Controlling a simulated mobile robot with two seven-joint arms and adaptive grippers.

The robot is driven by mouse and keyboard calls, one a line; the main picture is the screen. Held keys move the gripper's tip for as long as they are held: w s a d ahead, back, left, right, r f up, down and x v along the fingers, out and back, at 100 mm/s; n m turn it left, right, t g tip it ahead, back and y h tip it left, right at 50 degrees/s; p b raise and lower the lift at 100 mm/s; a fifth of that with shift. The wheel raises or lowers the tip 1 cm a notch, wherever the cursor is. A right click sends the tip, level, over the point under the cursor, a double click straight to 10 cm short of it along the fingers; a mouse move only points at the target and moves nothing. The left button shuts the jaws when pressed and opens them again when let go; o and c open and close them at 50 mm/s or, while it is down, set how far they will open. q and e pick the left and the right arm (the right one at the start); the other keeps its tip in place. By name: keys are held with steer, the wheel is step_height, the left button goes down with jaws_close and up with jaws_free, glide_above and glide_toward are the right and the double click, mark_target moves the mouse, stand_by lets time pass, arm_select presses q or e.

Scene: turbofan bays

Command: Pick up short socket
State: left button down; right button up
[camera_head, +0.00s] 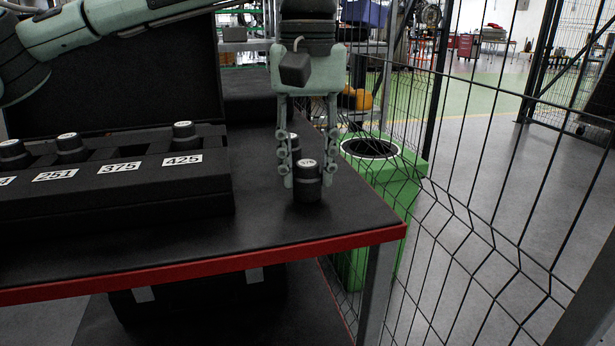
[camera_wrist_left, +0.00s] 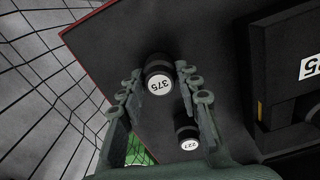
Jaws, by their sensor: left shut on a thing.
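A black socket with a white "375" label on top (camera_wrist_left: 158,78) is between the fingertips of my left gripper (camera_wrist_left: 160,76). The same socket shows at the table's right end in the head view (camera_head: 307,187). My left gripper (camera_head: 307,176) points down and is shut on this socket. The socket is upright; I cannot tell if its base touches the table. A smaller black socket labelled "227" (camera_wrist_left: 186,133) stands close by, and shows partly hidden behind the gripper in the head view (camera_head: 294,142). My right gripper is not in view.
A black case (camera_head: 120,195) with slots labelled 251, 375 and 425 lies on the left, holding several sockets; the 375 slot looks empty. The black table has a red front edge (camera_head: 200,272). A green bin (camera_head: 400,165) and wire fence stand to the right.

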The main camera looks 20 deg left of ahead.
mark_target(308, 162)
arm_select(q)
steer(key=shift+r, duration=0.1)
steer(key=shift+r, duration=0.55)
step_height(308, 162, up, 3)
steer(key=shift+f, duration=0.1)
steer(key=s+a+r+p, duration=0.1)
steer(key=s+a+r, duration=0.6)
steer(key=s+a, duration=0.1)
steer(key=shift+s, duration=0.3)
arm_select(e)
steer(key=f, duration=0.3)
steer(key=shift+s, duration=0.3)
arm_select(q)
steer(key=shift+s+f, duration=0.1)
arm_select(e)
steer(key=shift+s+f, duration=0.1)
